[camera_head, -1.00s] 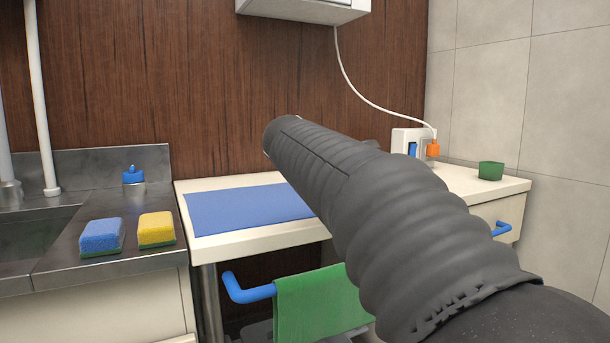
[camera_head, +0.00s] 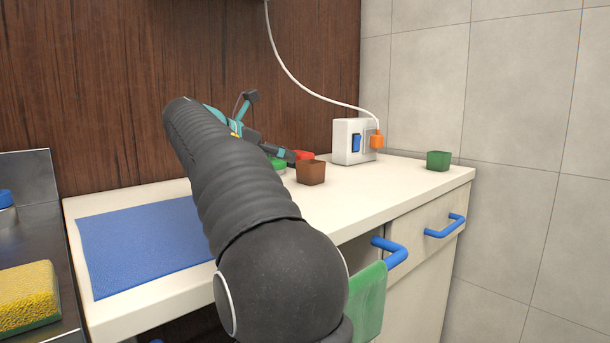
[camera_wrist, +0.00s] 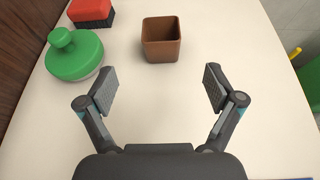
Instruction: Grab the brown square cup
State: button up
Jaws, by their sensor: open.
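The brown square cup (camera_head: 311,172) stands upright on the cream counter, in front of the white socket box in the head view. In the wrist view the cup (camera_wrist: 161,40) is at the top middle, its open top showing. My gripper (camera_wrist: 159,86) is open and empty in the wrist view. Its two fingers are spread wide, and the cup lies beyond them, roughly centred between them and not touched. In the head view my gripper (camera_head: 270,128) is left of the cup, partly hidden behind my arm.
A white socket box (camera_head: 354,141) with an orange plug (camera_head: 377,140) stands behind. A green cup (camera_head: 438,161) is at right. A blue mat (camera_head: 140,245) lies at left.

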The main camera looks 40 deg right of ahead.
aim_at(302, 165)
jog(key=x, duration=0.7)
jog(key=shift+s+b, duration=0.1)
jog(key=shift+b, duration=0.3)
jog(key=shift+f+b+x, duration=0.15)
jog(key=shift+b+x, duration=0.15)
jog(key=shift+x, duration=1)
jog(key=shift+f+b+x, duration=0.15)
jog(key=shift+b+x, duration=0.1)
jog(key=shift+x, duration=1.05)
jog(key=shift+a, duration=0.2)
jog(key=c, duration=1.1)
